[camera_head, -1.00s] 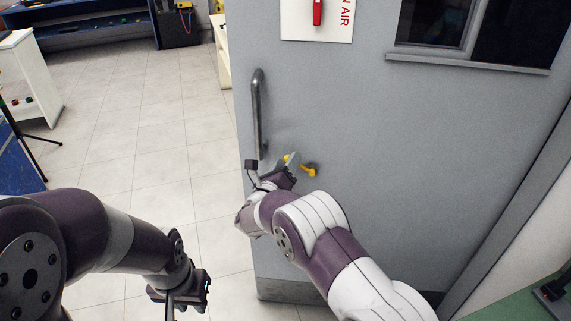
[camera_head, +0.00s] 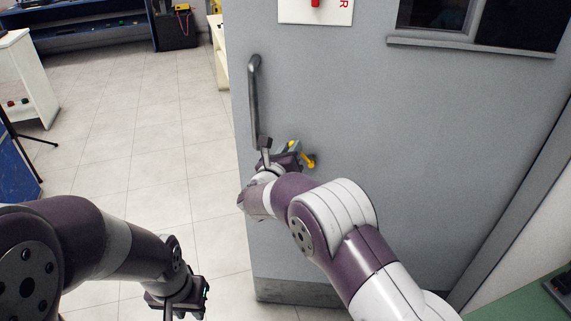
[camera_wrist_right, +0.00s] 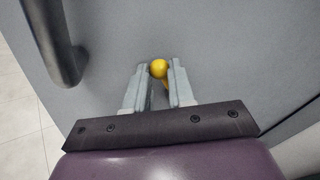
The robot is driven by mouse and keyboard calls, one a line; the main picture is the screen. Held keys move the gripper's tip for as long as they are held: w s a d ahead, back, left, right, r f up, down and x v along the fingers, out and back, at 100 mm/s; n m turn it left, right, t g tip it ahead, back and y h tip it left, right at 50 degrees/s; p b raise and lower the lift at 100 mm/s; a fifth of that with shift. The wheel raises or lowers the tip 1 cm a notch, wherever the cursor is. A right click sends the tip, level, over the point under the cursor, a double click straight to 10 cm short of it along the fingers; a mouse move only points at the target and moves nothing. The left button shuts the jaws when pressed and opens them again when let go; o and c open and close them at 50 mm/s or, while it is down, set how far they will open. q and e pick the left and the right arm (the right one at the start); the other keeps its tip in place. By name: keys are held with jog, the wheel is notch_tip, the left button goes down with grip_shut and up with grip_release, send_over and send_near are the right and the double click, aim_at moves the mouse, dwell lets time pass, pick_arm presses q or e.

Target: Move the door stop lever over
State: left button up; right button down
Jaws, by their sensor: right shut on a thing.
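The door stop lever (camera_head: 309,161) is a small yellow handle on the grey door, to the right of the bar handle's lower end. In the right wrist view its rounded yellow end (camera_wrist_right: 159,69) sits between the two grey fingertips. My right gripper (camera_wrist_right: 162,73) is shut on it. The gripper and wrist hide part of the lever in the head view. My left gripper (camera_head: 180,302) hangs low at the left, well away from the door, and its fingers are not clear enough to tell if they are open.
The grey door (camera_head: 400,130) has a long vertical bar handle (camera_head: 254,100) close beside my right gripper. It also shows in the right wrist view (camera_wrist_right: 54,40). Tiled floor (camera_head: 150,150) is clear left of the door. A green surface (camera_head: 530,300) is at the lower right.

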aim_at(311, 146)
jog(key=shift+s+d+r+m+g+y+b, duration=0.25)
jog(key=shift+d+m+b, duration=0.7)
jog(key=shift+b, duration=1)
jog(key=shift+w+d+r+m+g+y+b, duration=0.1)
jog(key=shift+d+r+m+y+b, duration=0.25)
jog(key=shift+d+m+b, duration=1.15)
jog(key=shift+s+d+r+m+g+y+b, duration=0.25)
jog(key=shift+m+b, duration=0.4)
jog(key=shift+b, duration=1.8)
jog(key=shift+w+a, duration=0.1)
jog(key=shift+a, duration=0.05)
jog(key=c, duration=1)
grip_release()
jog(key=shift+o, duration=0.2)
jog(key=shift+r, duration=0.1)
jog(key=v, duration=1.2)
jog(key=shift+s, duration=0.4)
